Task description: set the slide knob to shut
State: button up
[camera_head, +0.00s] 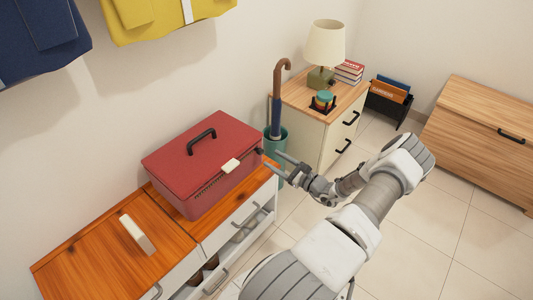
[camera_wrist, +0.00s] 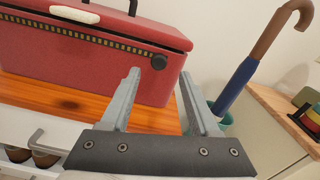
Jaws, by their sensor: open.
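A red box (camera_head: 206,163) with a black top handle stands on the wooden cabinet top; its front also shows in the wrist view (camera_wrist: 60,62). A dark strip with yellow marks runs along its front. The slide knob (camera_wrist: 159,62), round and black, sits at the right end of that strip; it also shows in the head view (camera_head: 259,150). My gripper (camera_head: 278,159) is open and empty, just off the box's right front. In the wrist view its fingertips (camera_wrist: 158,75) lie on either side of the knob's line, and the knob appears ahead of them, not gripped.
A white latch-like piece (camera_head: 231,165) is on the box front. An umbrella (camera_head: 277,105) stands in a teal holder (camera_head: 274,138) just right of the box. A side cabinet (camera_head: 318,137) with a lamp (camera_head: 325,45) stands beyond. Tiled floor (camera_head: 430,235) is free at right.

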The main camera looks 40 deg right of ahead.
jog(key=s+p, duration=0.1)
jog(key=s, duration=1.1)
jog(key=shift+d+p, duration=0.35)
jog(key=shift+d, duration=0.1)
